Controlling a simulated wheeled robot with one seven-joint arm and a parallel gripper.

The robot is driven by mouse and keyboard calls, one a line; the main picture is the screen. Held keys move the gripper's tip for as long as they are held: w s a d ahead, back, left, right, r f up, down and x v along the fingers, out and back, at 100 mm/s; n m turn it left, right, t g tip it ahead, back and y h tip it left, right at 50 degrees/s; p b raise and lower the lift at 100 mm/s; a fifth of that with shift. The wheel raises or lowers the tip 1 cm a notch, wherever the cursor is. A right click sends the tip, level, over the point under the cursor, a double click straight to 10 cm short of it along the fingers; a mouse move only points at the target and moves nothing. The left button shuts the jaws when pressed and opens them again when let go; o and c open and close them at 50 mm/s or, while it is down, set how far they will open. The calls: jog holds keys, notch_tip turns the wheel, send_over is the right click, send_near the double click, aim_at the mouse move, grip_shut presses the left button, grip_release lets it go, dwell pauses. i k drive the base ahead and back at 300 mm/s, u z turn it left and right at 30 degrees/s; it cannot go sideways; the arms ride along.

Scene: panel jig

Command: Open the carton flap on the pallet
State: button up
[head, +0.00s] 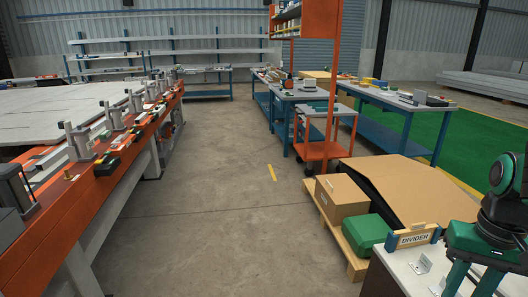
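A large tan carton (415,188) sits on a wooden pallet (356,266) at the right. Its broad top panel slopes, and a dark band runs along its left edge; I cannot tell how far the flap is open. My gripper (467,285) is at the lower right, in front of the carton and apart from it in the picture. Its two green fingers are spread and nothing shows between them. The fingertips are cut off by the bottom edge of the picture.
A smaller brown box (341,198) and a green case (367,233) sit on the pallet's near left. An orange jig table (75,205) lines the left. The middle floor is clear.

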aim_at(342, 189)
jog(key=i, duration=3.35)
jog(key=z, duration=0.6)
